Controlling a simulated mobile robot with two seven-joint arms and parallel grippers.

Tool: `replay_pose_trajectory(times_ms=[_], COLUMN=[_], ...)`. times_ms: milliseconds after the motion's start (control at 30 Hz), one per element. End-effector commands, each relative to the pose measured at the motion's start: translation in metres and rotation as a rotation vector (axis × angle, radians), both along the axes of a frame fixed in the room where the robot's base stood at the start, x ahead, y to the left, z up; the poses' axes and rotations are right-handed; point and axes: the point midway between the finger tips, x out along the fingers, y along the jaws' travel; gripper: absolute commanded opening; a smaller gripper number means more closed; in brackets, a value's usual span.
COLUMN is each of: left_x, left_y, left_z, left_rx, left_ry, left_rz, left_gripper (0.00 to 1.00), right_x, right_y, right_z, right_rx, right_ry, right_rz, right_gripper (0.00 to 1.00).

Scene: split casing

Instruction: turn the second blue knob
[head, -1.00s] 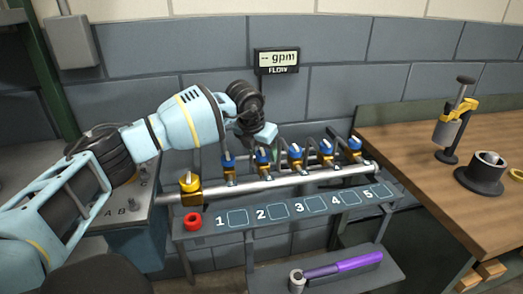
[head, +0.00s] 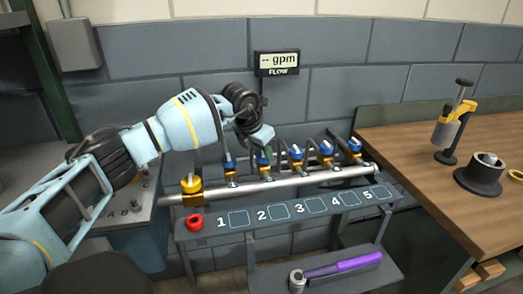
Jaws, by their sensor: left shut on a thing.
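A row of several blue knobs sits on brass valves along a silver pipe, above a shelf numbered 1 to 5. The second blue knob (head: 263,158), above number 2, is partly hidden by my left gripper (head: 265,149). My left arm reaches in from the left and the gripper points down, shut on this knob. The first blue knob (head: 228,161) stands just to its left, and the third blue knob (head: 296,153) to its right. My right gripper is not in view.
A flow display (head: 277,63) on the wall reads "-- gpm". A purple-handled tool (head: 340,264) lies on the lower shelf. A wooden bench (head: 420,185) is at right.

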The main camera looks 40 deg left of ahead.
Motion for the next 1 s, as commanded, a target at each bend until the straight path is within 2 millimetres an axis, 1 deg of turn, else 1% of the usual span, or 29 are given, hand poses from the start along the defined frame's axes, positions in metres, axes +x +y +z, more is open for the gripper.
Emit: replay_pose_trajectory(times_ms=[167, 433, 667, 1000], left_x=[0.000, 0.001, 0.002, 0.004], left_y=[0.001, 0.003, 0.003, 0.004], left_z=[0.002, 0.000, -0.001, -0.003], left_rx=[-0.003, -0.003, -0.004, -0.003], left_ry=[-0.001, 0.000, -0.001, 0.000], left_rz=[-0.159, -0.415, -0.634, -0.956], left_gripper=[0.14, 0.14, 0.14, 0.14], right_x=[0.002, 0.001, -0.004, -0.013], right_y=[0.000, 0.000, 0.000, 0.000], right_z=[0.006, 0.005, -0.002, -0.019], right_rx=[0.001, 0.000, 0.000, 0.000], right_ry=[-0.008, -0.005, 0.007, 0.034], right_rz=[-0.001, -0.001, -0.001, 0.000], right_gripper=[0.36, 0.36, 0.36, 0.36])
